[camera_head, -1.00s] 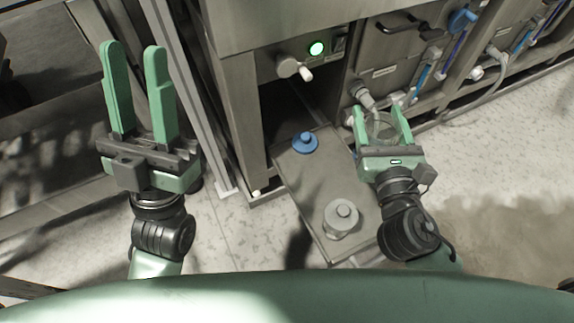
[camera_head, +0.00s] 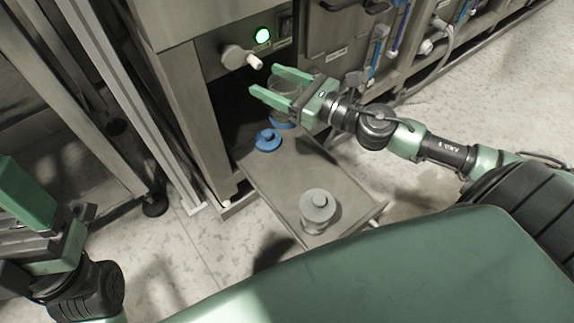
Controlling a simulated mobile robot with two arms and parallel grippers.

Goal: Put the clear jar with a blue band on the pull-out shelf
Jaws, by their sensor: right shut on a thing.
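The clear jar with a blue band (camera_head: 284,86) is between the fingers of my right gripper (camera_head: 266,82), which is shut on it. The jar is over the far end of the pull-out shelf (camera_head: 285,180), close to the machine's opening. Its blue band shows below the lower finger; I cannot tell whether its base touches the shelf. My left gripper (camera_head: 28,197) is at the lower left edge, away from the shelf, partly cut off; its fingers stood apart a second ago and nothing shows in it.
A blue lidded item (camera_head: 268,140) sits on the shelf just in front of the jar. A grey lidded jar (camera_head: 318,208) stands near the shelf's front end. The shelf's middle is bare. The machine's post (camera_head: 200,130) stands left of the opening, and a knob (camera_head: 240,57) juts out above.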

